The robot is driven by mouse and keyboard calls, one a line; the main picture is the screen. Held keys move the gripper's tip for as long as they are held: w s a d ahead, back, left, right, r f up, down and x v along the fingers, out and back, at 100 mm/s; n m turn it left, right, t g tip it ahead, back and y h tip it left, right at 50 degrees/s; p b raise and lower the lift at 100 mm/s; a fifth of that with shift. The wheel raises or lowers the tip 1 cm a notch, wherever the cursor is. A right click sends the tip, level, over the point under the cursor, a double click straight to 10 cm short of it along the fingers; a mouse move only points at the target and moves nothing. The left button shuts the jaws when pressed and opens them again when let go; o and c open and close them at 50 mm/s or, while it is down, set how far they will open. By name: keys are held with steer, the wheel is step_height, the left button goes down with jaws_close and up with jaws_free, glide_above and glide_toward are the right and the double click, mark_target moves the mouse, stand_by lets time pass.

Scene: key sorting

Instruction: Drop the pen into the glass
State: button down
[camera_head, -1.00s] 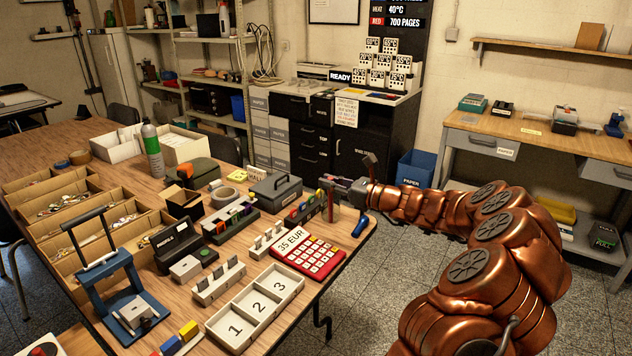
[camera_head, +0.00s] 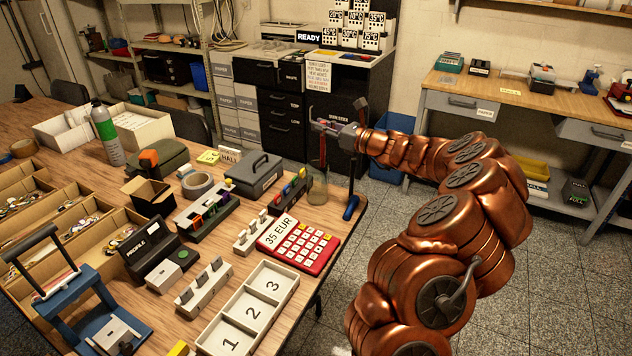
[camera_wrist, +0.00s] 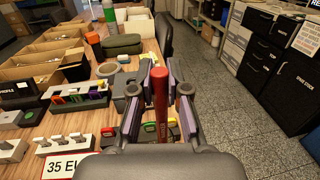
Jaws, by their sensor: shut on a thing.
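My gripper (camera_head: 325,125) is shut on a red pen (camera_head: 323,150), which hangs upright below the fingers. In the wrist view the pen (camera_wrist: 160,92) stands between the two finger pads (camera_wrist: 160,100). A clear glass (camera_head: 317,192) stands on the table near its right edge, below the gripper in the head view. The pen's lower end appears around or just above the glass rim; the exact gap is hard to tell. In the wrist view I cannot make out the glass.
A blue-footed dark stand (camera_head: 351,207) is close to the right of the glass. Open floor (camera_head: 560,270) lies right of the table.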

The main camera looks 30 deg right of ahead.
steer(key=shift+f+b, duration=2.35)
steer(key=shift+f, duration=0.65)
steer(key=c, duration=1.1)
jaws_free()
steer(key=v, duration=1.2)
